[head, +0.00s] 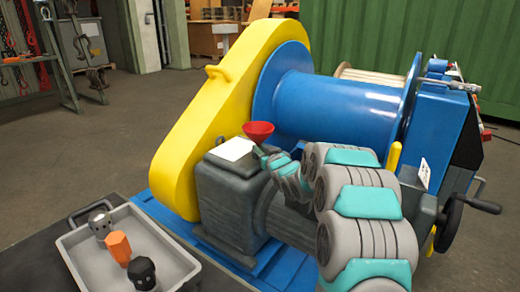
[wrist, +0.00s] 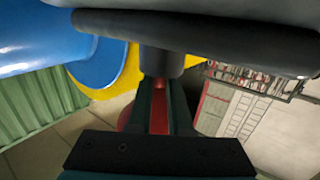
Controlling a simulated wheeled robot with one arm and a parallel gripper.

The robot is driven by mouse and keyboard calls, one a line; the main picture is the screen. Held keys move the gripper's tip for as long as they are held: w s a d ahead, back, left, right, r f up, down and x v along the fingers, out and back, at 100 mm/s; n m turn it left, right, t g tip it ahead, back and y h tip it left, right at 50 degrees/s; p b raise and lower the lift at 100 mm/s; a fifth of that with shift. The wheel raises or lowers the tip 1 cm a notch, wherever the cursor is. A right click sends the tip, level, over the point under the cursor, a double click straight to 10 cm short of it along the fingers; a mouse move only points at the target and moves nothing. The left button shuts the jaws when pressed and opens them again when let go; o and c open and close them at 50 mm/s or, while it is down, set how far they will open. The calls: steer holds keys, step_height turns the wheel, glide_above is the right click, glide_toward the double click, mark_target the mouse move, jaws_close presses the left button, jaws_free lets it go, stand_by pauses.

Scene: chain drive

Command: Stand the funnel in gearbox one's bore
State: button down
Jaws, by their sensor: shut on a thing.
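The red funnel (head: 258,131) shows in the head view with its wide mouth up, at the back right of the dark grey gearbox (head: 226,205). My gripper (head: 264,152) is shut on the funnel from the near right side. In the wrist view a red strip of the funnel (wrist: 160,110) shows between the two fingers, and more red shows left of them. The spout and the bore are hidden in the head view, so I cannot tell whether the spout is in the bore. I see no number on the gearbox.
A white sheet (head: 232,149) lies on the gearbox top beside the funnel. The yellow chain guard (head: 190,130) and blue drum (head: 330,105) stand close behind. A grey tray (head: 78,262) with dark and orange pieces is at the lower left. Open floor lies left.

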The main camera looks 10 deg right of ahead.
steer(key=shift+f, duration=0.1)
steer(key=c, duration=0.8)
jaws_free()
steer(key=shift+o, duration=0.2)
steer(key=shift+s, duration=0.15)
steer(key=shift+b+v, duration=0.4)
steer(key=shift+v, duration=1.15)
steer(key=shift+s+d+f, duration=0.15)
steer(key=shift+s+f, duration=0.05)
steer(key=shift+s, duration=0.3)
steer(key=shift+s+d+f, duration=0.15)
steer(key=shift+s+f, duration=0.05)
steer(key=shift+s, duration=0.3)
steer(key=v, duration=0.2)
steer(key=shift+s+d+r+b, duration=0.2)
steer(key=shift+s+r+b, duration=0.1)
steer(key=shift+s+b, duration=0.05)
steer(key=shift+r, duration=0.15)
